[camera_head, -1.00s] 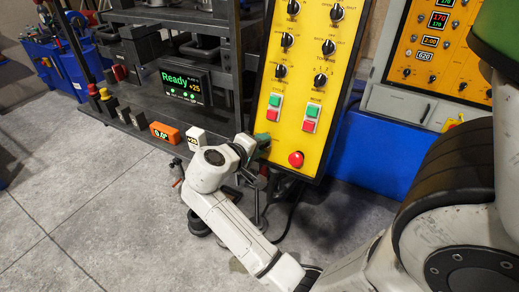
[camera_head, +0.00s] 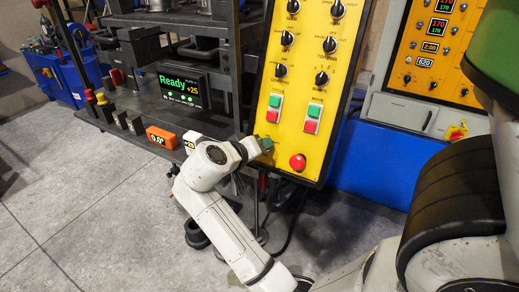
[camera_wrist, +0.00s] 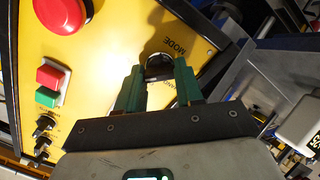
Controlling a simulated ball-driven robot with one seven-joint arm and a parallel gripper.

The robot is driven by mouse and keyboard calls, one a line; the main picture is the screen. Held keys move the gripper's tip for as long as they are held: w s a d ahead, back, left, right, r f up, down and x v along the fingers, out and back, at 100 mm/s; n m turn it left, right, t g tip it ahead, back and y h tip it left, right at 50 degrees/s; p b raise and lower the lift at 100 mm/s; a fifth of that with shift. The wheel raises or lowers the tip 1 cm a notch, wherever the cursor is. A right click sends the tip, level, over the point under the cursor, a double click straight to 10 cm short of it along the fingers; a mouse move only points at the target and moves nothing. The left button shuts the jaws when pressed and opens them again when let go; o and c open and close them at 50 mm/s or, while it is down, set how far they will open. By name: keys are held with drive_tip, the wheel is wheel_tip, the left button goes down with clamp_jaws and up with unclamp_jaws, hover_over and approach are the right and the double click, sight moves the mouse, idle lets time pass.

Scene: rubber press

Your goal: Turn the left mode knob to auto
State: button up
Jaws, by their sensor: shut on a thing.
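The left mode knob (camera_wrist: 158,66) is a dark round knob on the yellow control panel (camera_wrist: 122,35), beside the printed word MODE in the wrist view. My gripper (camera_wrist: 158,88) has green fingers, one on each side of the knob, and is shut on it. The fingertips partly cover the knob, so its exact setting is hard to read. In the head view my gripper (camera_head: 264,145) is at the lower left of the panel (camera_head: 278,152), and the knob is hidden behind it.
A red mushroom button (camera_head: 298,162) sits right of my gripper, with green and red push buttons (camera_head: 273,108) above. A Ready display (camera_head: 184,90), an orange box (camera_head: 161,137) and a white box (camera_head: 191,138) are to the left. Grey floor lies in front.

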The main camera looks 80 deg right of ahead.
drive_tip(key=shift+f, duration=0.1)
drive_tip(key=o, duration=1)
drive_tip(key=shift+o, duration=0.2)
drive_tip(key=shift+a, duration=0.1)
drive_tip(key=v, duration=1)
drive_tip(key=shift+a+r, duration=0.25)
drive_tip(key=shift+a, duration=0.05)
drive_tip(key=shift+w, duration=0.1)
drive_tip(key=s+a+f+n+t+y, duration=0.1)
drive_tip(key=a+f+n+t+y, duration=0.2)
drive_tip(key=f, duration=0.6)
drive_tip(key=s+a+f+n+t+y, duration=0.1)
drive_tip(key=a+f+n+t+y, duration=0.25)
drive_tip(key=f, duration=0.65)
drive_tip(key=s+a+f+n+g+y, duration=0.1)
drive_tip(key=s+a+f+n+y, duration=0.4)
drive_tip(key=a+f, duration=0.4)
drive_tip(key=s+a+y, duration=0.1)
drive_tip(key=s+a, duration=0.1)
drive_tip(key=a, duration=0.1)
drive_tip(key=shift+s+a, duration=0.2)
drive_tip(key=shift+a, duration=0.1)
